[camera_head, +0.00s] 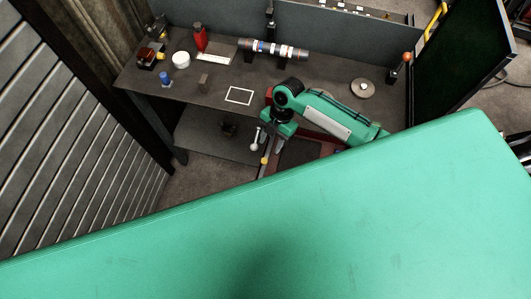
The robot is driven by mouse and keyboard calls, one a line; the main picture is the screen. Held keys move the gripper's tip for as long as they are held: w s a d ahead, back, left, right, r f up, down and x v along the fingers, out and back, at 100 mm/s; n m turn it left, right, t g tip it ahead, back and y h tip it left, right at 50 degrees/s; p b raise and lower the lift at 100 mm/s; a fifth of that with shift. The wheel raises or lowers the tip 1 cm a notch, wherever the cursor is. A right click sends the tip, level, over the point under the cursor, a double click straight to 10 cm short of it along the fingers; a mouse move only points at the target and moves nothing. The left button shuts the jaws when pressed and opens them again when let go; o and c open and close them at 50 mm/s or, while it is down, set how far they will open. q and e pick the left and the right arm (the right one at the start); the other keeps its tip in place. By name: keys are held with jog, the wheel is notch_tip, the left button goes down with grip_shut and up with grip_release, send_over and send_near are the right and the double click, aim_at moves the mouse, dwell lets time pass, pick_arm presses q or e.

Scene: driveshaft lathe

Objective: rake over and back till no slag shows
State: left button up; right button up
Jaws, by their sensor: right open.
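My right arm reaches in from the right over the front edge of the dark workbench (215,76). Its gripper (266,145) hangs low at that edge, pointing down. It is open, and I see nothing held in it. A small yellow piece shows just below it; I cannot tell what it is. A dark red-edged tray or pit (301,151) lies just right of the gripper, partly hidden by my arm. I cannot make out a rake or any slag. My left gripper is not in view.
A banded shaft (273,48) rests on stands at the back of the bench. A red bottle (200,38), a white roll (181,60), a blue-topped item (165,78), a grey block (203,80) and a round disc (362,88) stand around. A white square outline (239,95) is empty.

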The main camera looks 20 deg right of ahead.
aim_at(265, 159)
jog(key=p+x, duration=0.1)
jog(key=x, duration=0.5)
jog(key=shift+f, duration=0.1)
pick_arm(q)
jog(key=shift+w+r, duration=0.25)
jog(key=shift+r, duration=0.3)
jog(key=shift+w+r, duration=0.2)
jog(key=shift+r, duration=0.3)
pick_arm(e)
jog(key=shift+s+a+f, duration=0.15)
jog(key=shift+a+f, duration=0.1)
jog(key=shift+f, duration=0.45)
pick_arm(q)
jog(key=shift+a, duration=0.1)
pick_arm(e)
jog(key=shift+c, duration=0.5)
grip_shut()
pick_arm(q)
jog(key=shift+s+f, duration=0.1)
